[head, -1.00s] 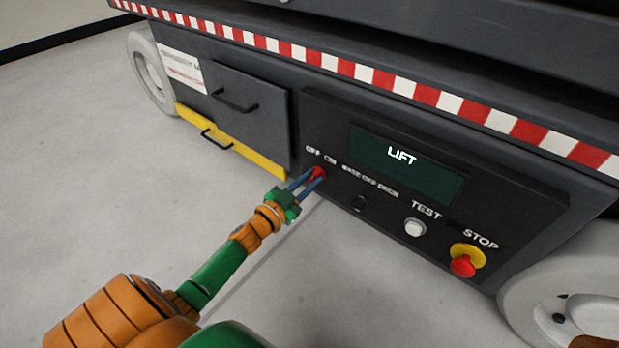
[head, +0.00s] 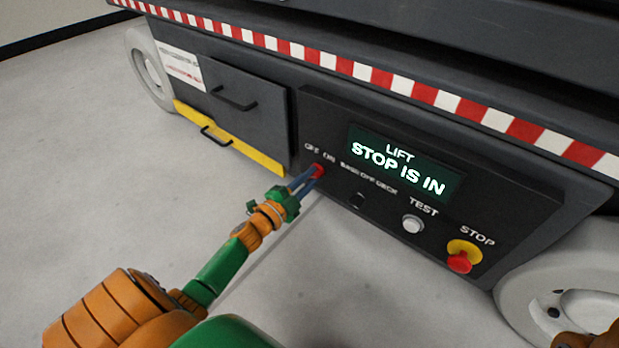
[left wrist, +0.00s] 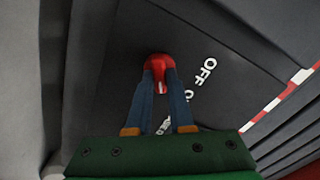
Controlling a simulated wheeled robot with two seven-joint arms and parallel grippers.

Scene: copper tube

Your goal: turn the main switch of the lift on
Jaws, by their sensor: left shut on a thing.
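The main switch is a red knob (head: 318,170) at the left end of the lift's dark control panel, below the OFF and ON labels. My left gripper (head: 314,175) is shut on this red knob, its blue fingers on either side of it. In the left wrist view the red knob (left wrist: 159,63) shows at the tips of the two fingers (left wrist: 160,80), beside the word OFF; the ON label is partly hidden by a finger. The display (head: 405,163) is lit and reads LIFT, STOP IS IN.
Right of the knob are a black BASE/OFF/DECK selector (head: 357,201), a white TEST button (head: 412,224) and a red STOP button (head: 459,262) on a yellow base. Lift wheels stand at both sides. The floor (head: 90,190) in front is clear.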

